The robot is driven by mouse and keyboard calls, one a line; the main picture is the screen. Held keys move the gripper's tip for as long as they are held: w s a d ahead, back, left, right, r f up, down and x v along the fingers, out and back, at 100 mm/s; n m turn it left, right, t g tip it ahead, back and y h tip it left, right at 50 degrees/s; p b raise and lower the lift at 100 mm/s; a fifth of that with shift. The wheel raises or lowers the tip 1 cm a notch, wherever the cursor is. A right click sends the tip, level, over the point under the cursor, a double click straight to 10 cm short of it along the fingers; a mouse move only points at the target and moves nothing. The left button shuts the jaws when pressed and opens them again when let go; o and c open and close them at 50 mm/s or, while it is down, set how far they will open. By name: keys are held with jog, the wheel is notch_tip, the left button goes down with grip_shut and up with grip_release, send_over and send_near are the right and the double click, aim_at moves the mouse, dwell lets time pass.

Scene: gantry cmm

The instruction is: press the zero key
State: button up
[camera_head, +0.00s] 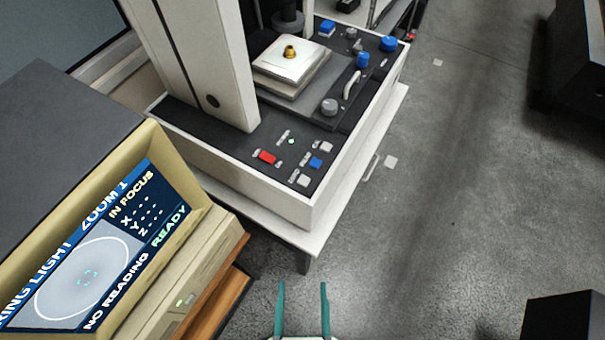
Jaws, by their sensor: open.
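The machine's black control panel (250,133) carries a few keys near its front corner. A white key (304,180) is the nearest one; the small label beside it seems to read ZERO, though it is hard to make out. A blue key (316,162) and another white key (327,147) follow behind it in a row. A red key (267,157) sits to their left. My gripper (303,287) shows at the bottom edge with two teal fingers apart and nothing between them. In the picture it is below the panel, clear of the keys.
A monitor (95,255) at left reads NO READING, READY and IN FOCUS. A white column (205,60) rises behind the keys. A stage (290,65) holds a small brass part (290,52). Knobs, including a grey one (330,106), stand right. Grey floor (450,220) is open at right.

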jog(key=shift+s, duration=0.25)
